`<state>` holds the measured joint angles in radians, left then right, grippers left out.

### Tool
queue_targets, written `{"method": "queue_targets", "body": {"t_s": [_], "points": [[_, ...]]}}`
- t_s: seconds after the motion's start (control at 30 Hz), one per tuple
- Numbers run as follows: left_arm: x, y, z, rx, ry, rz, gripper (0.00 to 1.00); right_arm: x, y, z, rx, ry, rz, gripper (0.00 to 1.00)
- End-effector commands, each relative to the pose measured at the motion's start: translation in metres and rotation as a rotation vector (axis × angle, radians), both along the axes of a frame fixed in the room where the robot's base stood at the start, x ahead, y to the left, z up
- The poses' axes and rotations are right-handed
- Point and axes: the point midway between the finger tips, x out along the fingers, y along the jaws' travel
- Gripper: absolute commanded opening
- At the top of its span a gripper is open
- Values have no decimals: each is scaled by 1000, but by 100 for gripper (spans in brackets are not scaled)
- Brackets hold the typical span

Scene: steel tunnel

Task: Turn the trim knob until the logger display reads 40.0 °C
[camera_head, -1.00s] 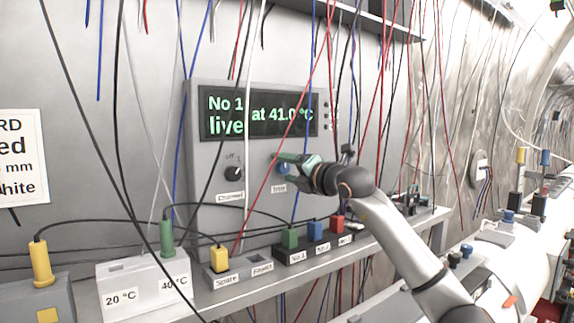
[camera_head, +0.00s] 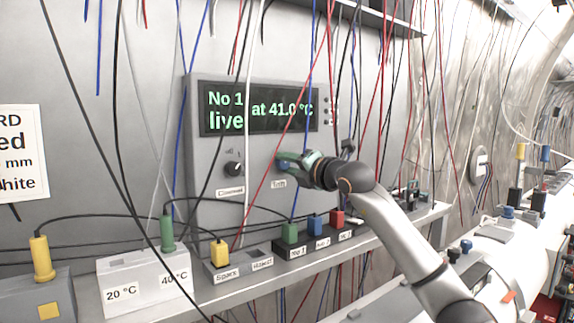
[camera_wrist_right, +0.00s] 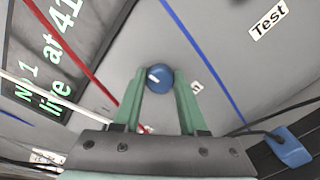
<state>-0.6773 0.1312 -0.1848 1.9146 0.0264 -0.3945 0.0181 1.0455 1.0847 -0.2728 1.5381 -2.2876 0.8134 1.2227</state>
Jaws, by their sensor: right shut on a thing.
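The logger (camera_head: 206,160) is a grey box on the wall shelf. Its display (camera_head: 260,109) reads "No 1 live at 41.0 °C" in green. The blue trim knob (camera_wrist_right: 159,77) sits above the "Trim" label (camera_head: 279,183), with a white mark on its face in the right wrist view. My right gripper (camera_head: 290,162) comes in from the right, and its green fingers (camera_wrist_right: 160,90) are shut on the knob, one on each side. In the head view the fingers partly hide the knob. My left gripper is in neither view.
A black channel knob (camera_head: 233,169) is left of the trim knob. Hanging red, blue, black and white wires cross in front of the logger. Below are a 20/40 °C block (camera_head: 118,271), a spare/reject holder (camera_head: 232,271) and a socket block (camera_head: 302,251) with coloured plugs.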

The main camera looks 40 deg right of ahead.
Motion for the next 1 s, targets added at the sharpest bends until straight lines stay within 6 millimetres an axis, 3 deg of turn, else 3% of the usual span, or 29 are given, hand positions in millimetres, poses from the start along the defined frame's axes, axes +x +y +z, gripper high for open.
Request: {"method": "queue_targets", "body": {"t_s": [0.47, 1.0], "points": [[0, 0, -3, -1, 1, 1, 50, 0, 0, -1, -145, 18, 0, 0], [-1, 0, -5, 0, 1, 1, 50, 0, 0, 0, -634, 73, 1, 0]]}}
